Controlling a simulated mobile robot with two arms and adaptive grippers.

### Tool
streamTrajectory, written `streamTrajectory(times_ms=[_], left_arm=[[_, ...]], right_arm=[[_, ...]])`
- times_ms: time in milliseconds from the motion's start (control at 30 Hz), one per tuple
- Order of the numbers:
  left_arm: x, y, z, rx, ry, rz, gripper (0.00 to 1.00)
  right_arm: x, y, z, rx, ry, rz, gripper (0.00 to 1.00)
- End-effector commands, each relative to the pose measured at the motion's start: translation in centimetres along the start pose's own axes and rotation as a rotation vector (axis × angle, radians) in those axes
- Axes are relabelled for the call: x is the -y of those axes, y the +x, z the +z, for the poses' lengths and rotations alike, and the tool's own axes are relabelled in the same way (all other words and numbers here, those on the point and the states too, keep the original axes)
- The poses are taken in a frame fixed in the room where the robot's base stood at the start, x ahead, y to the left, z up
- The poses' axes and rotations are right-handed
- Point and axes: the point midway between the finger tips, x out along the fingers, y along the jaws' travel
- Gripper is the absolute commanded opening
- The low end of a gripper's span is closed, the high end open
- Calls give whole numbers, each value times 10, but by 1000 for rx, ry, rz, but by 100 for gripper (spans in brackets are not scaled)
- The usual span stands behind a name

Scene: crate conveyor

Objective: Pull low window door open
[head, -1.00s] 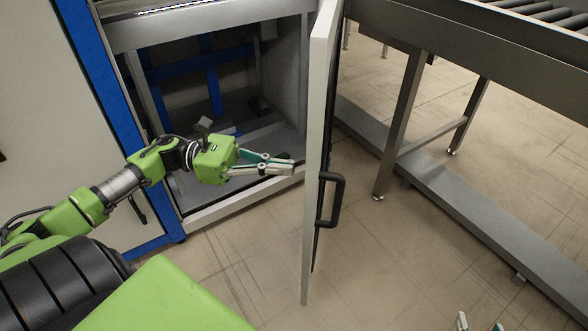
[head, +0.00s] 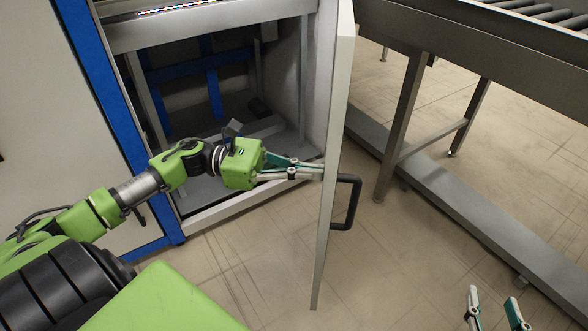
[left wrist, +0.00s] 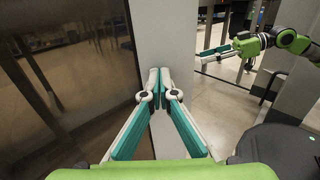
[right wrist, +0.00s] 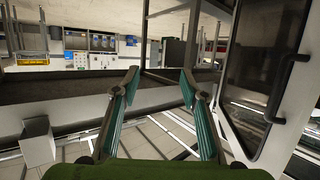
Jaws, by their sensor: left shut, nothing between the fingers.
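The low window door (head: 334,120) stands swung open from the cabinet, nearly edge-on in the head view. Its black handle (head: 354,205) is on the outer face, to the right. My left gripper (head: 320,171) is shut and empty, its tips at the door's inner side; it seems to touch it. In the left wrist view the closed fingertips (left wrist: 160,75) point at the pale door frame (left wrist: 165,40), with dark glass to the left. My right gripper (head: 495,302) is open and empty, low at the right. The right wrist view shows the door frame (right wrist: 243,140) and handle (right wrist: 287,85) beside its open fingers (right wrist: 159,76).
The cabinet opening (head: 215,100) behind my left arm is dark inside, with a blue frame. A conveyor (head: 480,55) with metal legs stands to the right of the door, with a long low beam (head: 440,230) on the floor. Bare tiled floor (head: 390,270) lies between the door and beam.

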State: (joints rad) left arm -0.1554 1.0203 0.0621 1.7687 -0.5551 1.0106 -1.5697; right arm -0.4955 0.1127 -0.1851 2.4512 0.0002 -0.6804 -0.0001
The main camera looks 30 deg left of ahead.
Motion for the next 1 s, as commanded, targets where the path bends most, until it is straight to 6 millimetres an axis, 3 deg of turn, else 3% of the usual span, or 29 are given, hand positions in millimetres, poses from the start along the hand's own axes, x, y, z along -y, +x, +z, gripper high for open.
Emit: streamTrajectory(times_ms=[200, 367, 467, 667, 800, 1000], left_arm=[[0, 52, 2, 5, 5, -3, 0], [-2, 93, 3, 4, 3, 35, 0], [-5, 118, 5, 5, 3, 71, 0], [-14, 166, 6, 5, 1, 141, 0], [-22, 200, 7, 5, 1, 191, 0], [-36, 246, 5, 3, 3, 260, 0]], right_arm=[[4, 2, -26, -121, 1, -7, 40], [2, 1, -19, -84, 1, -5, 40], [0, -1, 1, 12, 0, 1, 40], [-9, -25, 67, 328, 1, 20, 40], [-15, -63, 118, 591, 6, 35, 40], [-21, -126, 167, 903, 17, 53, 40]])
